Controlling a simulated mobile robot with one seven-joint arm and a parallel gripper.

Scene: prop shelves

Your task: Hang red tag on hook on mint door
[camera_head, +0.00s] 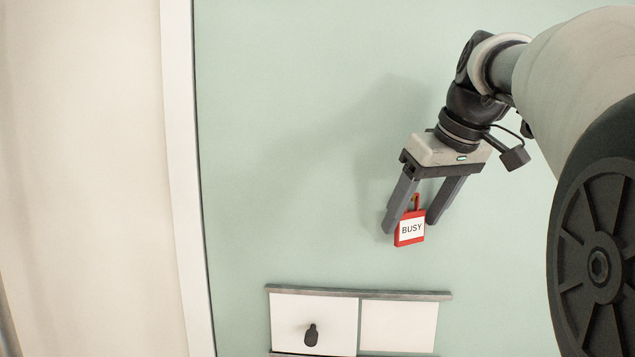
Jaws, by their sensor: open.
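The red tag (410,229) has a white face reading "BUSY" and a red loop at its top. It hangs, slightly tilted, against the mint door (290,150), with a small brass-coloured bit, seemingly the hook (415,202), showing at its loop. My gripper (410,224) points down at the door with its fingers spread, one on each side of the tag. The fingers look apart from the tag, though the right finger passes close to its edge. How the loop sits on the hook is too small to tell fully.
Below the tag is a grey-framed panel (360,293) with two white fields; a dark knob-like piece (311,335) sits on the left one. A white door frame (181,180) and a cream wall (85,180) are at left. The door between frame and gripper is bare.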

